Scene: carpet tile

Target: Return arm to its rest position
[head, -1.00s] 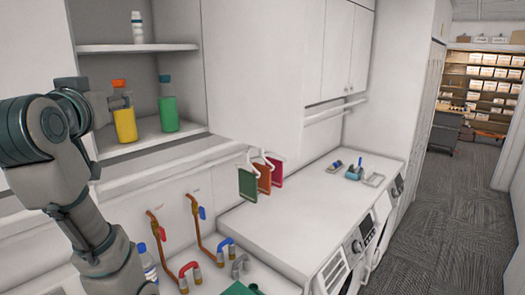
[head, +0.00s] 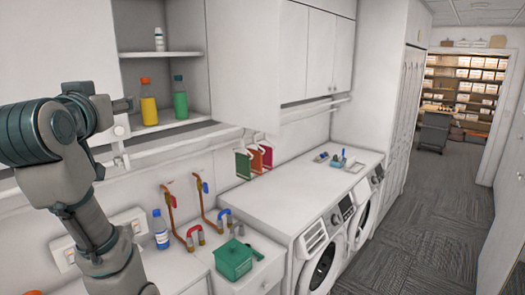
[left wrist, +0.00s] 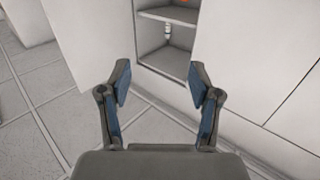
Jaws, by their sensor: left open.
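My left arm comes in from the left in the head view, bent in front of the wall cabinet (head: 182,28). My left gripper (head: 124,104) is small and partly hidden there, just left of the yellow bottle with the orange cap (head: 149,108). In the left wrist view the gripper (left wrist: 160,82) is open, its two blue-padded fingers apart with nothing between them. It points toward an open shelf compartment (left wrist: 155,20). My right gripper is not in view.
A green bottle (head: 180,103) stands beside the yellow one, with a white bottle (head: 159,40) above. Below are a blue-capped bottle (head: 160,232), copper pipes (head: 172,212) and a green basket (head: 234,262). Washing machines (head: 325,255) stand right; the carpet aisle (head: 420,215) is clear.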

